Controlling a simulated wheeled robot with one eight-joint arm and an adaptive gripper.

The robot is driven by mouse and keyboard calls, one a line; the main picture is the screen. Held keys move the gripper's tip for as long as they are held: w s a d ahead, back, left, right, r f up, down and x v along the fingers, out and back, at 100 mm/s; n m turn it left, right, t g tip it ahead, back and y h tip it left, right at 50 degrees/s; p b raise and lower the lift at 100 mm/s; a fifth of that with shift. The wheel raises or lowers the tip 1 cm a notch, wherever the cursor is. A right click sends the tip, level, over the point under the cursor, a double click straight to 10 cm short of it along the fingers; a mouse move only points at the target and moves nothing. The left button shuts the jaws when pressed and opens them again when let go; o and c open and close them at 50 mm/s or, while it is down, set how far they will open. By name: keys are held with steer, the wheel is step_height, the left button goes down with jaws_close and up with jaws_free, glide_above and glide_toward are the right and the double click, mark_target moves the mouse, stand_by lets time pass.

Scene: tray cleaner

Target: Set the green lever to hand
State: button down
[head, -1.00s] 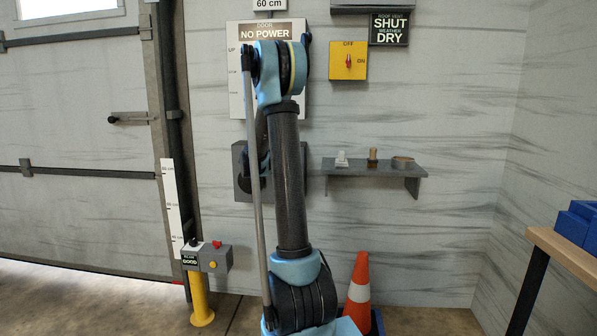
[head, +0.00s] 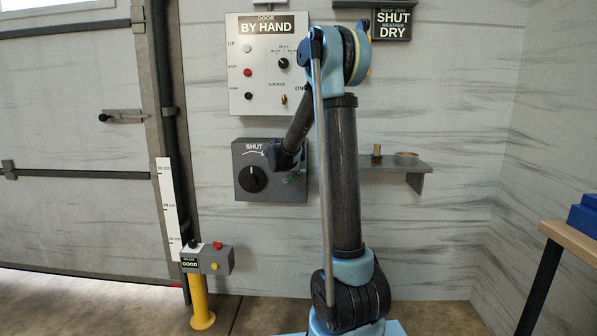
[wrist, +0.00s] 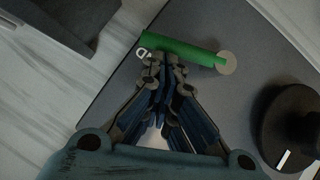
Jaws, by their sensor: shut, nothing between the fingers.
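My gripper (wrist: 161,60) is shut and empty. Its fingertips are right beside the lever's loop end, and I cannot tell whether they touch it. In the head view my gripper (head: 280,165) is in front of the box.
A black knob (head: 252,179) sits on the same box, below the word SHUT. The door panel (head: 260,85) above reads BY HAND. A shelf (head: 415,165) with small items is to the right. A button post (head: 205,260) stands at lower left.

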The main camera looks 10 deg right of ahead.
stand_by(0.5)
steer(key=w+r+v, duration=0.1)
steer(key=r+v, duration=0.1)
steer(key=v, duration=1)
steer(key=shift+r, duration=0.35)
steer(key=shift+a, duration=0.1)
